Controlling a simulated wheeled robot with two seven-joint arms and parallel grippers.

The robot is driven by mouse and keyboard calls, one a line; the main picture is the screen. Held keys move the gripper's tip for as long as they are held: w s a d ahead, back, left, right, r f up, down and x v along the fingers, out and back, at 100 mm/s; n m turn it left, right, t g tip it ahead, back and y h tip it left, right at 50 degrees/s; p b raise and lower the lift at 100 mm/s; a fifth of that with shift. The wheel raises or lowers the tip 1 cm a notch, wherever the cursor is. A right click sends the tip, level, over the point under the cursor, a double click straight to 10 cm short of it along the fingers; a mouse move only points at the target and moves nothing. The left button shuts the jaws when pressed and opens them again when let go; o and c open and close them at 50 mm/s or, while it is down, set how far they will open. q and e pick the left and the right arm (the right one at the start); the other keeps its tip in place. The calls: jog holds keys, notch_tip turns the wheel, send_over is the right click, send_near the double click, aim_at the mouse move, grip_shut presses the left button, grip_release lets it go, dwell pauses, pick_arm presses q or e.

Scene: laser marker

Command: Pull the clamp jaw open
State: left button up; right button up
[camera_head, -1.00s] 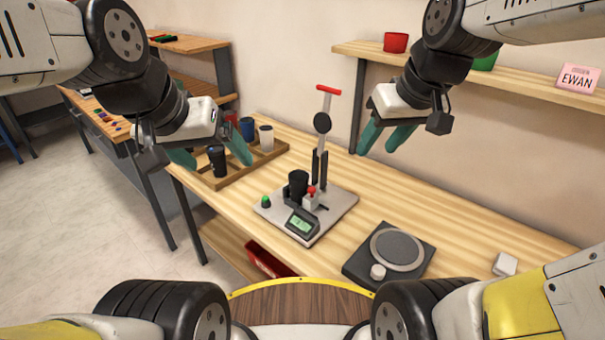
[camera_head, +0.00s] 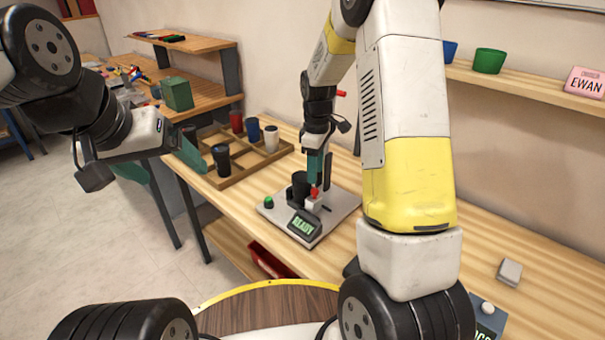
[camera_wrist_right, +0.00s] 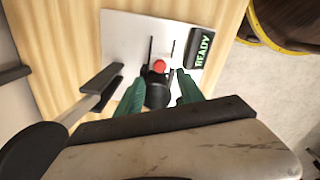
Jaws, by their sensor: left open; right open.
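The laser marker (camera_head: 345,207) has a light grey base on the wooden table. A red knob (camera_head: 314,191) tops a small grey clamp block (camera_head: 312,205), beside a black cup-like part (camera_head: 299,188). Its display (camera_head: 303,224) reads READY. My right gripper (camera_head: 316,180) points down just above the knob. In the right wrist view, its open green fingers (camera_wrist_right: 160,78) lie either side of the black part, with the red knob (camera_wrist_right: 159,66) near the tips. Contact cannot be told. My left gripper (camera_head: 178,185) is open and empty, left of the table's front edge.
A wooden tray (camera_head: 245,174) holding several cups stands to the left of the marker. A small grey block (camera_head: 509,271) lies at right. My right arm hides part of the table.

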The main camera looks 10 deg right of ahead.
aim_at(315, 190)
notch_tip(315, 190, down, 6)
jog(key=shift+f, duration=0.25)
grip_shut()
jog(key=shift+d+r, duration=0.1)
dwell(1.4)
